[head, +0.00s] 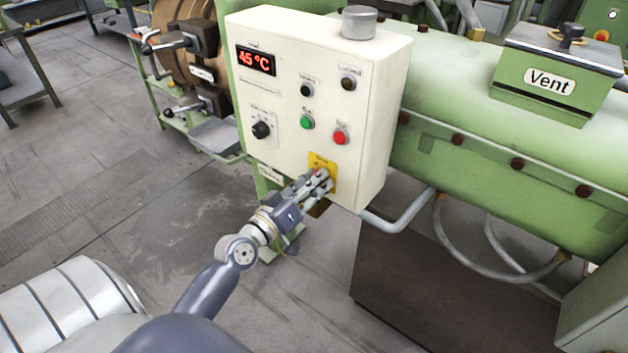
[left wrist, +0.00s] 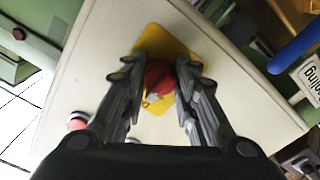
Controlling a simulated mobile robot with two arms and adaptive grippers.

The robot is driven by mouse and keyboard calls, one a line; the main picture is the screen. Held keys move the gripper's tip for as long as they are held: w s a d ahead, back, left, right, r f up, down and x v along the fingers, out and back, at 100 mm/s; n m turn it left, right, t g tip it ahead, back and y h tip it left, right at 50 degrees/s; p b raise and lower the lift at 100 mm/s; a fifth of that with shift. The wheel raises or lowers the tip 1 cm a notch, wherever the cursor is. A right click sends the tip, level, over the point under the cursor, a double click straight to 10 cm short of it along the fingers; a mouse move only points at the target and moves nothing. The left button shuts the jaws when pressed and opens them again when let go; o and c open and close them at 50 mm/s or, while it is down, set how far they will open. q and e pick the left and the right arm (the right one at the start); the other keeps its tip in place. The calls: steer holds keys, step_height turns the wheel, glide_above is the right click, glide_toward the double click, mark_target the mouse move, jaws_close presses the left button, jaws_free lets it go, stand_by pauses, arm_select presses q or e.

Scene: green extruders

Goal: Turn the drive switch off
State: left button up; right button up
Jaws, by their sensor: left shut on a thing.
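The drive switch is a red rotary knob (left wrist: 158,77) on a yellow plate (head: 322,165), low on the front of the white control box (head: 370,120). The yellow plate also shows in the left wrist view (left wrist: 150,40). My left gripper (head: 322,178) is at the plate in the head view, and its fingers cover the knob there. In the left wrist view my left gripper (left wrist: 160,85) has its fingers on both sides of the red knob, shut on it. The knob's exact pointer direction cannot be made out. My right gripper is not in view.
The box carries a red "45 °C" display (head: 256,60), a black knob (head: 261,130), a green button (head: 307,122) and a red button (head: 341,135). A grey pipe (head: 400,222) runs below right. A green extruder barrel (head: 480,120) extends right. Floor at left is open.

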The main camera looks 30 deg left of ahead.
arm_select(q)
steer(key=n+p, duration=0.1)
steer(key=n, duration=0.4)
steer(key=shift+r, duration=0.15)
steer(key=shift+n, duration=1.3)
steer(key=o, duration=1.1)
